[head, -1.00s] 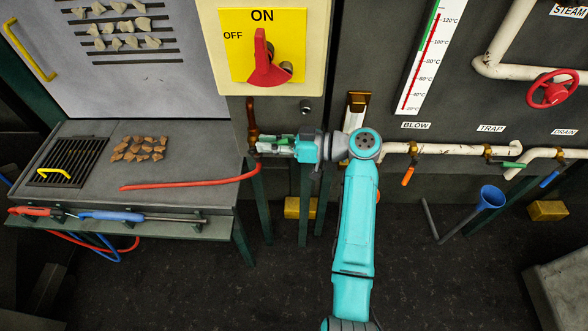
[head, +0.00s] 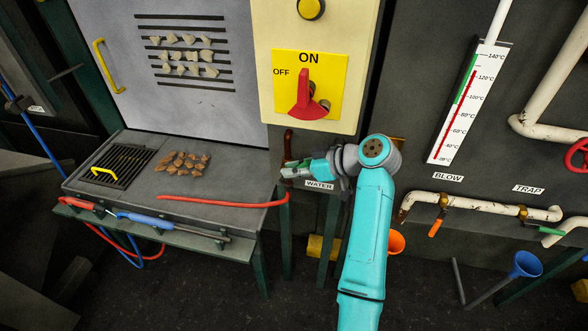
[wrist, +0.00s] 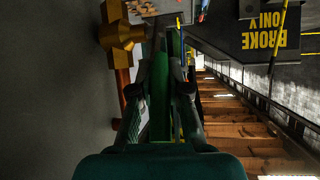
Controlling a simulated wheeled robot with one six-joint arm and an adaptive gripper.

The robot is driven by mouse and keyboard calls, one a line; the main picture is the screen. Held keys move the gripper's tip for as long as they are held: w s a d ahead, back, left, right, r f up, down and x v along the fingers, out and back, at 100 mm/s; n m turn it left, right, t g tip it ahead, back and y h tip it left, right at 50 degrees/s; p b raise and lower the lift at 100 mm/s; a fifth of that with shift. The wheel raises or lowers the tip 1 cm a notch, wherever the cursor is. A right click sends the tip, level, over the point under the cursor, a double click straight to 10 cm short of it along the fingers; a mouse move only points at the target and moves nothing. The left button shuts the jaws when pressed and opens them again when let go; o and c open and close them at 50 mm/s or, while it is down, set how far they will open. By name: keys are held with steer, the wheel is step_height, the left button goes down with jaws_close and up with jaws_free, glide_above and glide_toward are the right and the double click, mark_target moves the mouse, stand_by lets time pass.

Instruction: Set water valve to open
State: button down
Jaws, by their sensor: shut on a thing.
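The water valve shows in the wrist view as a brass body (wrist: 120,32) with a long green lever (wrist: 159,95). In the head view the WATER label (head: 319,185) is just below my gripper (head: 290,170), under a copper-brown pipe (head: 288,140). My gripper also fills the middle of the wrist view (wrist: 160,90), its two dark fingers on either side of the green lever, shut on it. In the head view my gripper hides most of the valve, so the lever's exact angle is hard to tell there.
A switch panel (head: 345,85) with a red knob is above my gripper. A grey bench (head: 235,165) with a red hose (head: 225,201) is to the left. An orange funnel (head: 396,242) and the BLOW valve's orange handle (head: 435,228) are to the right.

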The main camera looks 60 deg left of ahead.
steer(key=c, duration=1.1)
jaws_free()
steer(key=v, duration=1.2)
